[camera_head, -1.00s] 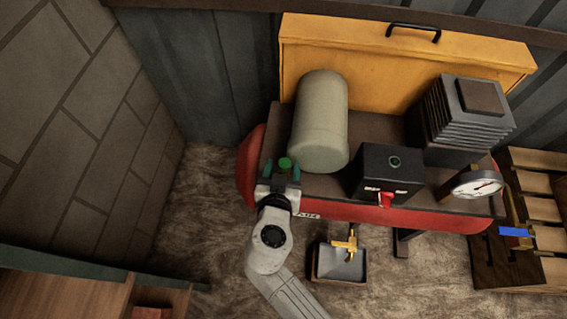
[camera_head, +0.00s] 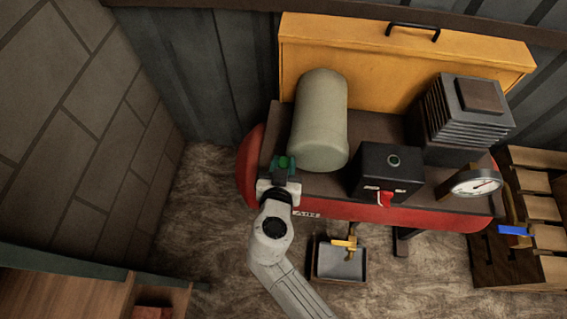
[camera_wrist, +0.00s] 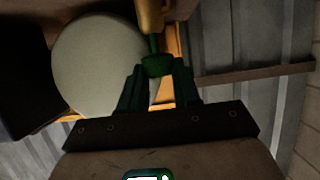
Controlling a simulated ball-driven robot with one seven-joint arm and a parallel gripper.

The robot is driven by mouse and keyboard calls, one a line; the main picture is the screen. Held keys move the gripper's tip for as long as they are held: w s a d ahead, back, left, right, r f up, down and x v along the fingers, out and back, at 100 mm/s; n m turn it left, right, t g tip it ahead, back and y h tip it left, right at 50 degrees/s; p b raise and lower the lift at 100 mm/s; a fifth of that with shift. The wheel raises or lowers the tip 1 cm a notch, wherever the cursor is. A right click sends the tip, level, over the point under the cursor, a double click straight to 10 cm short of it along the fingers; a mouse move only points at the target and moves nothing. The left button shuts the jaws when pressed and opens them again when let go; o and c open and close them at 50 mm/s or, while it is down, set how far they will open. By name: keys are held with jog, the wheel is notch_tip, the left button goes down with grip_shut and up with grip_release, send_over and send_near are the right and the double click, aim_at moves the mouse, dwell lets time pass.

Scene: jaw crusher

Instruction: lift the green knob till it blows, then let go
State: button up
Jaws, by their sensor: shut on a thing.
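The green knob (camera_head: 285,161) sits at the left end of the red compressor tank (camera_head: 318,212), left of the pale cylinder. My gripper (camera_head: 284,168) is at the knob with its dark green fingers on either side of it. In the wrist view the green knob (camera_wrist: 156,66) sits between the fingertips, below a brass fitting (camera_wrist: 150,17). My gripper (camera_wrist: 158,72) is shut on the knob. Part of the knob is hidden by the fingers.
A pale cylinder (camera_head: 321,120) stands close to the right of my gripper. A black box with a red switch (camera_head: 385,199), a gauge (camera_head: 474,184) and a finned block (camera_head: 468,110) stand farther right. A brass tap (camera_head: 350,243) hangs over a small tray (camera_head: 322,275).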

grip_shut()
jog(key=shift+r, duration=0.1)
jog(key=shift+r+b, duration=0.35)
jog(key=shift+r, duration=0.25)
jog(key=o, duration=0.9)
grip_release()
jog(key=v, duration=1)
jog(key=shift+s+r+b, duration=0.15)
jog(key=shift+s+b, duration=0.15)
jog(key=shift+b, duration=0.1)
